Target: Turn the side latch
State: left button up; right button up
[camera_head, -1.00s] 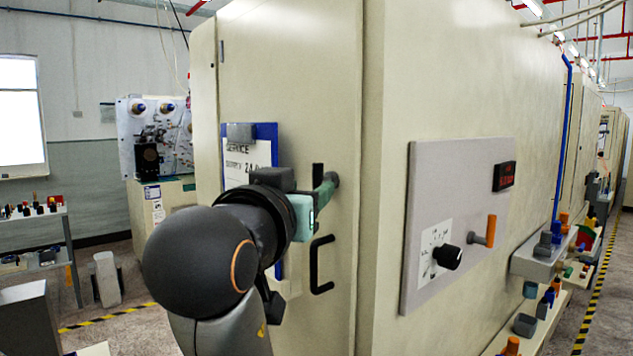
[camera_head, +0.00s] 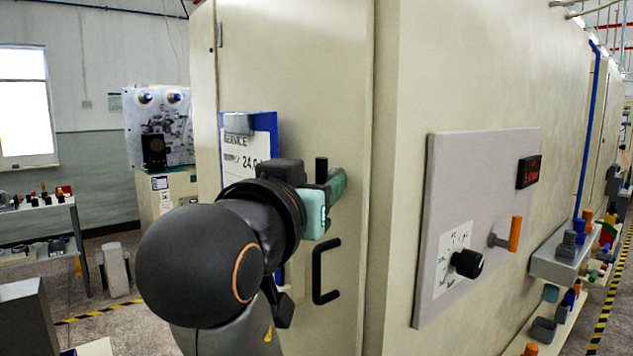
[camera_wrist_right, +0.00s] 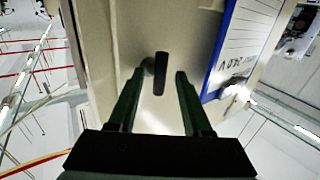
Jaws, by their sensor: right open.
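A small black latch (camera_head: 321,170) stands upright on the cream cabinet door (camera_head: 300,70), above a black C-shaped pull handle (camera_head: 325,272). My right gripper (camera_head: 338,182) is in front of the door at the latch's height and partly covers it. In the right wrist view the latch (camera_wrist_right: 160,74) is a dark bar on a short round stub. It lies between the tips of the two open green fingers (camera_wrist_right: 160,90), with gaps on both sides. How far the tips are from the door is hard to tell. My left gripper is not in view.
A service sheet on a blue board (camera_head: 262,128) hangs left of the latch, partly behind my right arm. The cabinet's right face carries a grey panel (camera_head: 485,190) with a black knob (camera_head: 468,264) and an orange-handled lever (camera_head: 514,234). Shelves with small parts (camera_head: 560,265) stick out farther right.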

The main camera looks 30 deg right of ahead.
grip_shut()
dwell(0.4)
